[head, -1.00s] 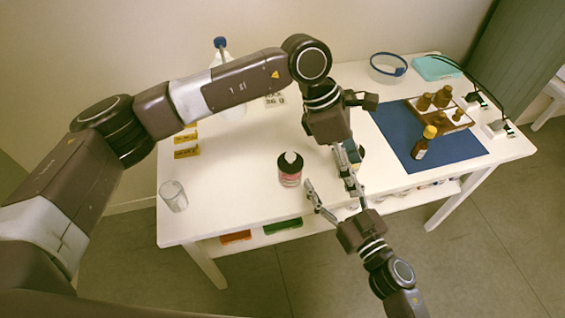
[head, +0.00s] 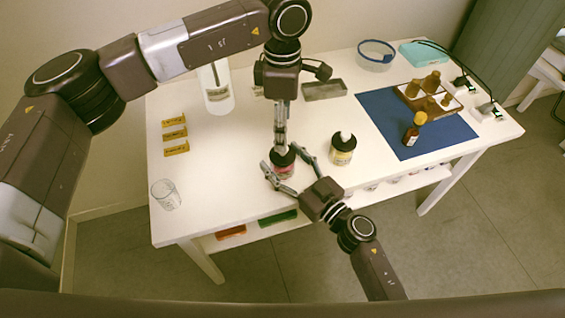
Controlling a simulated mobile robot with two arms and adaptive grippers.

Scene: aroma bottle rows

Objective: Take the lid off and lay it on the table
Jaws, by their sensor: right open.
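A dark jar with a red-pink label (head: 284,172) stands upright near the table's front edge. My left gripper (head: 281,150) points down over its top and hides its lid; I cannot tell whether the fingers grip it. My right gripper (head: 284,161) comes from the front right, open, with one finger on each side of the jar; contact is unclear. The white table (head: 225,185) has bare surface left of the red-labelled jar.
A clear glass (head: 166,195) stands at the front left, with yellow labels (head: 175,133) behind it. A white bottle (head: 216,90) and grey tray (head: 324,90) are at the back. A brown bottle (head: 412,133) stands on the blue mat (head: 385,110) at right.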

